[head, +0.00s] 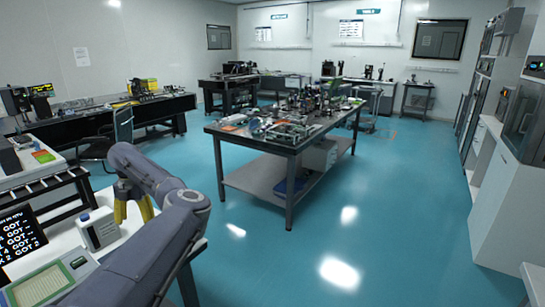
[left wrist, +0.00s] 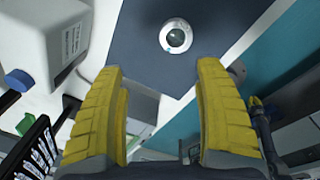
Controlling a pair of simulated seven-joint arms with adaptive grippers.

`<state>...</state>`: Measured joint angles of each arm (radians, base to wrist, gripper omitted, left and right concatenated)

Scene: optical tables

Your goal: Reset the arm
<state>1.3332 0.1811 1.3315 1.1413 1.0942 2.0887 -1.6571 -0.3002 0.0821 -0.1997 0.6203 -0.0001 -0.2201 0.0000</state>
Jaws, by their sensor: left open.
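My left arm reaches in from the bottom left of the head view, with its gripper (head: 133,203) hanging over the white bench at the left. The gripper's yellow fingers are partly hidden behind the arm link. In the left wrist view the two ribbed yellow fingers of the left gripper (left wrist: 161,70) stand wide apart with nothing between them. A white bottle with a blue cap (head: 98,229) stands beside the gripper. It also shows at the upper left of the left wrist view (left wrist: 45,40). My right gripper cannot be made out.
A dark screen with white text (head: 20,236) and a green-topped tray (head: 52,284) are close to my left arm. A black-topped table (head: 292,150) with optical parts stands ahead. White cabinets (head: 507,200) line the right. The blue floor (head: 380,210) between is clear.

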